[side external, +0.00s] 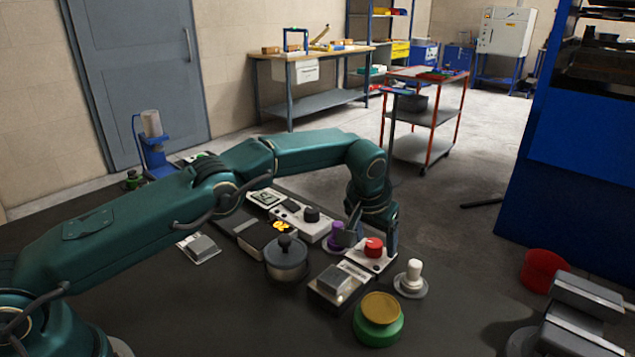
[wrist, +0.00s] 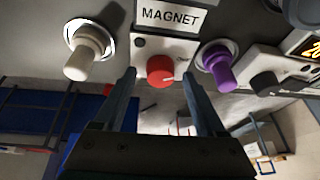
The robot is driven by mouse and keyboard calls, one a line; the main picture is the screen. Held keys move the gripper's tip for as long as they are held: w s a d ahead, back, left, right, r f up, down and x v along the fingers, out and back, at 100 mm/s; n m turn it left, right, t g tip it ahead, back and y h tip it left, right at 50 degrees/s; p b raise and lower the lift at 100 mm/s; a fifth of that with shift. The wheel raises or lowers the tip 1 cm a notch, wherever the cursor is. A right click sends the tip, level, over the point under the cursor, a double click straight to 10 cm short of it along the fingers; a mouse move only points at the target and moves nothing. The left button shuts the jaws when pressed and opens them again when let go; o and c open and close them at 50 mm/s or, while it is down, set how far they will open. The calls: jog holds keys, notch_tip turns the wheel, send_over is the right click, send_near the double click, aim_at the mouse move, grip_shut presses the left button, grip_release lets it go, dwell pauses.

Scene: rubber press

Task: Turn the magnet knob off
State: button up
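The magnet knob is red and round (wrist: 160,71) and sits on a light plate under the label MAGNET (wrist: 167,16) in the wrist view. It also shows in the side external view (side external: 374,247) on its small white box. My gripper (wrist: 160,80) is open, with one finger on each side of the knob and a visible gap to it on both sides. In the side external view my gripper (side external: 372,232) points down at the knob's box. The knob's white pointer mark lies toward its lower right in the wrist view.
A purple knob (wrist: 217,66) and a white knob (wrist: 88,51) flank the magnet box closely.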

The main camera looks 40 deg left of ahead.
jog(key=shift+v, duration=2.6)
jog(key=shift+a+r, duration=0.1)
jog(key=shift+r, duration=0.15)
jog(key=s+a+r+n+t, duration=0.1)
jog(key=s+a+r+t, duration=0.15)
jog(key=r, duration=0.85)
jog(key=s+a+r, duration=0.4)
jog(key=s+r, duration=0.3)
jog(key=s+a, duration=0.2)
jog(key=s, duration=0.9)
jog(key=s+f+m+g+h, duration=0.1)
jog(key=s+f, duration=0.8)
jog(key=f, duration=0.1)
jog(key=shift+s+d+f+m, duration=0.15)
jog(key=shift+s+d+m, duration=0.05)
jog(key=shift+d+m, duration=0.2)
